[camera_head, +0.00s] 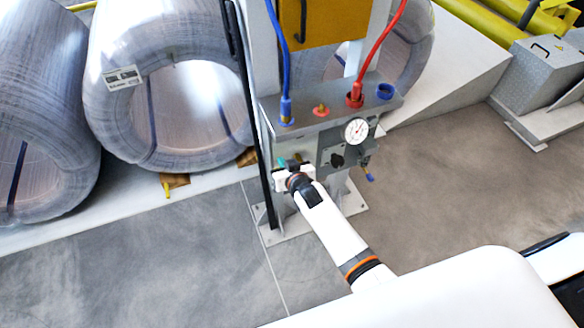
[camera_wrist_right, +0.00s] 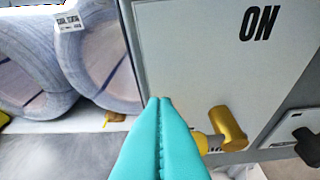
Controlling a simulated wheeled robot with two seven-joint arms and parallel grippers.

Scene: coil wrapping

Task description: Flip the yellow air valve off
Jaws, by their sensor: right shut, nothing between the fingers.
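The yellow air valve (camera_wrist_right: 228,128) shows in the right wrist view, on the light grey panel face below the black "ON" lettering (camera_wrist_right: 259,22). Its thick yellow handle stands out from the panel, and its lower part is partly hidden by my fingers. My right gripper (camera_wrist_right: 160,101) has its teal fingers shut together with nothing between them, tips to the left of the valve handle. My left gripper is not in view.
The grey valve stand (camera_head: 318,112) carries a pressure gauge (camera_head: 356,131), a blue hose (camera_head: 279,55) and a red hose (camera_head: 375,55). A black knob (camera_wrist_right: 308,146) is right of the valve. Large wrapped coils (camera_head: 105,75) stand at left. The floor (camera_head: 440,190) at right is clear.

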